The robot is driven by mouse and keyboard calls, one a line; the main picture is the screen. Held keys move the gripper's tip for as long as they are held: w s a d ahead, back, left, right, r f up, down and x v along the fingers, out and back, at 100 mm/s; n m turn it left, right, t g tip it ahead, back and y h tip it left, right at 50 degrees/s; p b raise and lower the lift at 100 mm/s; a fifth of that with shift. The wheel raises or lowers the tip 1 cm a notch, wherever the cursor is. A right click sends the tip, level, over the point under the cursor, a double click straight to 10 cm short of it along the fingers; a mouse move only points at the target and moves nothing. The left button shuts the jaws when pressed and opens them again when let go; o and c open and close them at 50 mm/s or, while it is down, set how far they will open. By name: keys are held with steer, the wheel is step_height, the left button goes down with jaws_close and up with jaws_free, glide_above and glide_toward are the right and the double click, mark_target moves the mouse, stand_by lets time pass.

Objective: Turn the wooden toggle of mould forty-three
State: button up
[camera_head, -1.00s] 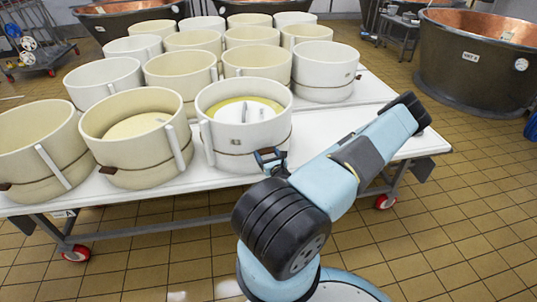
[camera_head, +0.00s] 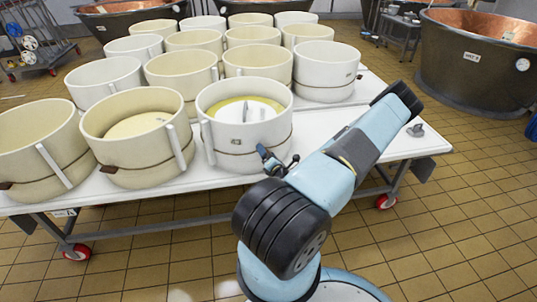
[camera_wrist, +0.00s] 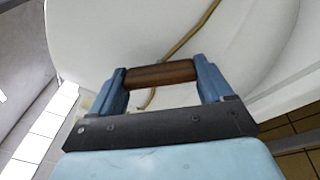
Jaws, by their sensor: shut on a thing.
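The white mould (camera_head: 222,158) at the table's front edge has a cord (camera_head: 228,153) around it and a small label (camera_head: 236,142), too small to read surely. A pale yellow and white filling shows inside it. My gripper (camera_head: 277,157) is at this mould's front right side. In the wrist view the brown wooden toggle (camera_wrist: 162,75) lies crosswise between the two blue fingers of my gripper, which are shut on its ends. The cord (camera_wrist: 186,37) runs up the white wall above the toggle and shows again below it. In the head view the toggle is hidden or too small to make out.
Several other moulds crowd the white table (camera_head: 337,122), one close on the left (camera_head: 138,150). The table's right end is mostly bare, with a small grey object (camera_head: 415,130) on it. A copper vat (camera_head: 470,75) stands at the right.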

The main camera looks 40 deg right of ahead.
steer(key=m, duration=0.4)
steer(key=shift+a+f+m, duration=0.1)
steer(key=shift+f+m, duration=0.05)
steer(key=shift+m, duration=1.65)
steer(key=shift+s, duration=0.1)
steer(key=o, duration=0.7)
steer(key=shift+m, duration=0.3)
steer(key=shift+o, duration=1.3)
steer(key=v, duration=1.3)
steer(key=shift+s+a, duration=0.15)
steer(key=shift+s, duration=0.15)
steer(key=shift+w, duration=0.1)
